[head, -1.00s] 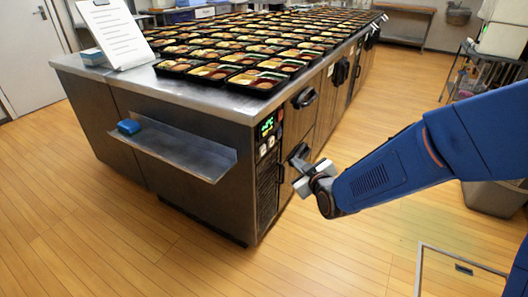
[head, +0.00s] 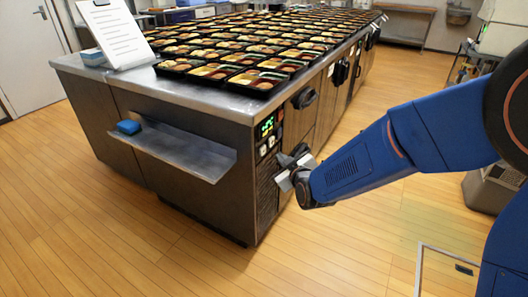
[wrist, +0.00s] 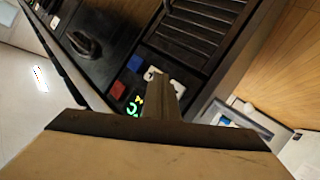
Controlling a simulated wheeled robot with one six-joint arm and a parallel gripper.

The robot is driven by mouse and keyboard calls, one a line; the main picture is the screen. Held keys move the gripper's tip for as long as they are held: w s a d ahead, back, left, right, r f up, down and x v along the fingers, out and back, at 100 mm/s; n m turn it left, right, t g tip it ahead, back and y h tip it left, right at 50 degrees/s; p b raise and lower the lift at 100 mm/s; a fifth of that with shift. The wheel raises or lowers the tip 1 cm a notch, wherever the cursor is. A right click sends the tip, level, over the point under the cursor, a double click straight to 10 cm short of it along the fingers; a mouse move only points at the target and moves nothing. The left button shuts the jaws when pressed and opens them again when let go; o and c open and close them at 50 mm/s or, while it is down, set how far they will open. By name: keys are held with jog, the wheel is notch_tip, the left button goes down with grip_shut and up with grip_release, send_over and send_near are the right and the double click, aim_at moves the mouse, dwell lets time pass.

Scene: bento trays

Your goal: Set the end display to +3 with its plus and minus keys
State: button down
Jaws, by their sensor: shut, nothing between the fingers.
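The end display (head: 267,126) glows green on the dark panel at the near corner of the steel counter. It also shows in the wrist view (wrist: 133,106), but its figure is too small to read surely. Two small light keys (head: 267,146) sit just below it. The wrist view shows a red key (wrist: 118,90), a blue key (wrist: 134,63) and pale keys (wrist: 178,86) near the display; their signs are not legible. My gripper (head: 284,180) is shut and empty, in front of the panel below the keys. In the wrist view its fingers (wrist: 159,92) partly cover the pale keys; contact cannot be told.
Vents (wrist: 190,38) and a dark handle (wrist: 82,44) lie near the keys. A steel shelf (head: 180,150) with a blue block (head: 129,127) juts from the counter's end. Bento trays (head: 257,79) cover the counter top. The wooden floor in front is clear.

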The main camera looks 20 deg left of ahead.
jog(key=shift+w+a, duration=0.15)
jog(key=shift+a, duration=1.35)
jog(key=shift+a, duration=0.2)
dwell(0.9)
jog(key=shift+a, duration=0.25)
jog(key=shift+a, duration=0.45)
dwell(0.8)
jog(key=shift+d, duration=0.85)
jog(key=shift+d, duration=0.15)
jog(key=shift+s+d, duration=0.2)
jog(key=shift+d, duration=2.15)
jog(key=shift+r, duration=0.1)
